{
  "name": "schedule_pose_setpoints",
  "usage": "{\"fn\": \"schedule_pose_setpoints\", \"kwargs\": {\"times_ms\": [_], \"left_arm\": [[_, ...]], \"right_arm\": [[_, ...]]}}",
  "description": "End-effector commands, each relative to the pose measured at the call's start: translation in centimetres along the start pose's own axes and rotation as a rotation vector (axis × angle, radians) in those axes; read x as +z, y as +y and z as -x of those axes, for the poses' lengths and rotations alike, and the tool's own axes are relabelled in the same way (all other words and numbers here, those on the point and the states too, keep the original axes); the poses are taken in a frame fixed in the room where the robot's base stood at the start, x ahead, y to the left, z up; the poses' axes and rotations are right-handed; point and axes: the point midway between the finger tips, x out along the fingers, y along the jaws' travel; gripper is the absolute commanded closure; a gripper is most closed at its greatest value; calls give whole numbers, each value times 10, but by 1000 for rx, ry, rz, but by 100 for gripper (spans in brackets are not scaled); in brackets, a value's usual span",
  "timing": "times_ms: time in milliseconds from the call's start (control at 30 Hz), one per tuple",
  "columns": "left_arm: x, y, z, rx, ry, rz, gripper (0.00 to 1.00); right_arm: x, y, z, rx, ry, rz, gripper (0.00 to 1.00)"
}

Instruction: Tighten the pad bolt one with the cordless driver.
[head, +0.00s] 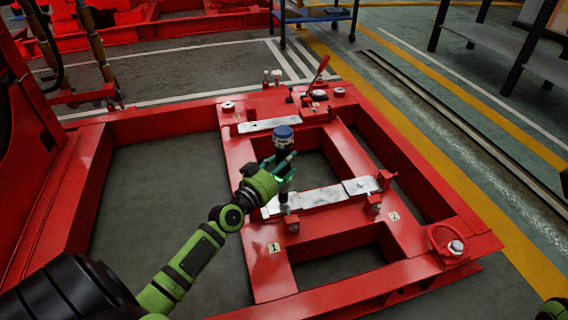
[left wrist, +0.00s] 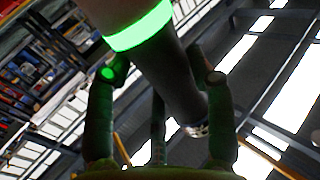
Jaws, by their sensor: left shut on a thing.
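My left gripper (head: 284,168) is shut on the cordless driver (head: 283,134), which stands roughly upright with its blue end on top. In the left wrist view the driver (left wrist: 168,65) is a dark body with a glowing green band, between the fingers of my left gripper (left wrist: 160,90). In the head view it is over the left end of the near bright metal pad (head: 320,197), close to the tag marked 1 (head: 274,248). A dark shaft shows below the gripper; I cannot tell whether it touches a bolt. Pad bolt one is not clearly visible.
The red frame (head: 165,122) has open gaps between its beams. A second metal pad (head: 268,124) lies farther back. A red lever (head: 319,72) rises at the back, and a tag marked 2 (head: 394,216) is to the right. A blue cart (head: 318,14) stands behind.

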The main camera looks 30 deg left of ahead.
Motion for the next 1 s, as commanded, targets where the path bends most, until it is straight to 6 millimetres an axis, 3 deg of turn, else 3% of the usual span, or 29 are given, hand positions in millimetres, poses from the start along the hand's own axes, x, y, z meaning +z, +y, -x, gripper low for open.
{"fn": "schedule_pose_setpoints", "kwargs": {"times_ms": [1000], "left_arm": [[10,0,0,1,-1,0,100]], "right_arm": [[0,-2,10,-2,-4,0,44]]}}
